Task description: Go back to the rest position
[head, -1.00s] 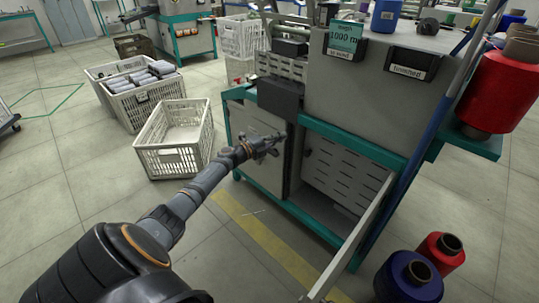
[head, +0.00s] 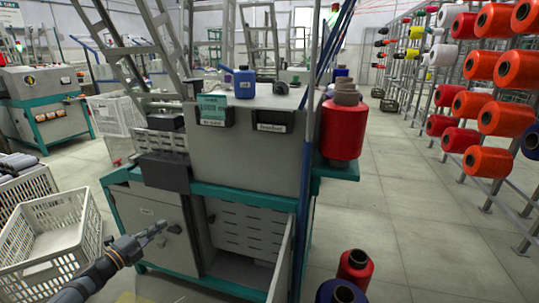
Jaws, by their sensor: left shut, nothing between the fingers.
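My left gripper (head: 160,231) shows at the lower left in the head view, its arm coming in from the bottom left corner. It is shut and empty, in front of the grey cabinet door (head: 150,215) of the winding machine (head: 255,155). I cannot tell whether it touches the door. My right gripper is not in view.
An empty white crate (head: 85,240) stands on the floor left of the gripper, with a filled crate (head: 30,185) behind it. A red bobbin (head: 355,268) and a blue one (head: 340,292) stand at the bottom. Yarn racks (head: 480,110) line the right. The floor aisle (head: 420,220) is clear.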

